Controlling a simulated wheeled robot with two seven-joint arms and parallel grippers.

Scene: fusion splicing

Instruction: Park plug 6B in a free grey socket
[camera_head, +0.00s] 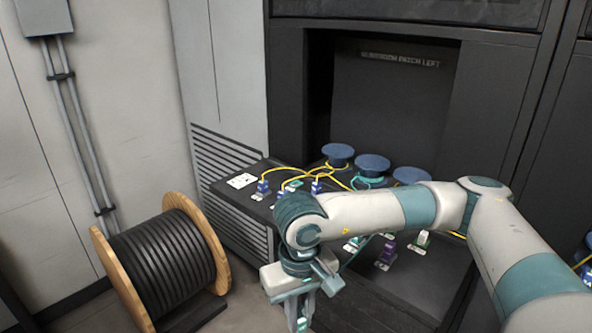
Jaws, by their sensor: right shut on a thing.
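My right gripper (303,309) hangs low in front of the shelf, pointing down. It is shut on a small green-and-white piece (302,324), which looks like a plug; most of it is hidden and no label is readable. On the dark shelf (225,190), blue plugs (263,187) with yellow cables stand at the left, beside another blue plug (316,187). I cannot make out a free grey socket; my arm covers the shelf's middle. My left gripper is out of the picture.
Blue-topped spools (338,152) stand along the back of the shelf inside the dark cabinet. A white plate (241,181) lies at the shelf's left corner. A large wooden drum of black cable (165,262) stands on the floor at the left.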

